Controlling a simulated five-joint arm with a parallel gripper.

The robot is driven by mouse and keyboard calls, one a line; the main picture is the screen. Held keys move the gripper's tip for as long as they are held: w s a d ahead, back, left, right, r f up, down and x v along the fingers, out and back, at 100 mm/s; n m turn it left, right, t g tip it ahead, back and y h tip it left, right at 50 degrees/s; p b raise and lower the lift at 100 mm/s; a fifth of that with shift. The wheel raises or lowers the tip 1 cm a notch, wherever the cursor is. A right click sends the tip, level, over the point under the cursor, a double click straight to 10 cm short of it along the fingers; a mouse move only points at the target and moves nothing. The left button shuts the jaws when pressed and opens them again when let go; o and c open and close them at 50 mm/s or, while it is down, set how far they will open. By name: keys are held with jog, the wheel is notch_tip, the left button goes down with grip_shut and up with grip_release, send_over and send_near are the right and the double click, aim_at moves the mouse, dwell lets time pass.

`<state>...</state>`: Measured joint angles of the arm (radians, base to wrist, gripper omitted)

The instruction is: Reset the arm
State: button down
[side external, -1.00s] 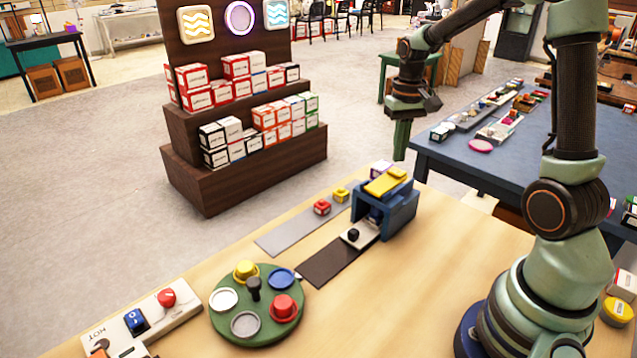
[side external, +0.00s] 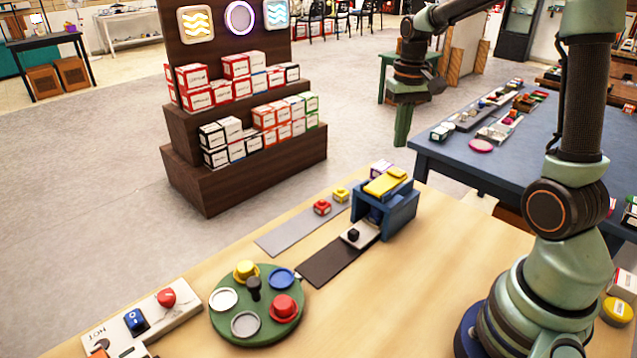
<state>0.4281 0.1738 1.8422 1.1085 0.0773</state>
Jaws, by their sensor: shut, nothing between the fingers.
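My gripper (side external: 403,126) hangs from my arm in the upper middle of the side external view, pointing down. It is shut and empty. It is up in the air, above and behind the blue press-like block with a yellow top (side external: 388,183) on the wooden table, and touches nothing that I can see.
The wooden table (side external: 430,290) holds a green round plate (side external: 258,345) with coloured knobs and discs, a switch panel (side external: 150,322), a grey strip (side external: 290,232), a dark strip (side external: 325,265), and a red block (side external: 322,207) and yellow block (side external: 341,195). A blue table (side external: 470,155) stands behind. A shelf (side external: 230,185) holds boxes.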

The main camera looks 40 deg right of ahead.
jog(key=s+a+r+n+t, duration=0.2)
jog(key=s+a+r+n, duration=0.1)
jog(key=a, duration=0.5)
jog(key=s+a+r+n+t, duration=0.2)
jog(key=s+a+t, duration=0.1)
jog(key=a, duration=0.5)
jog(key=shift+s+a+r+n, duration=0.2)
jog(key=shift+s+r+n, duration=0.2)
jog(key=shift+s, duration=0.3)
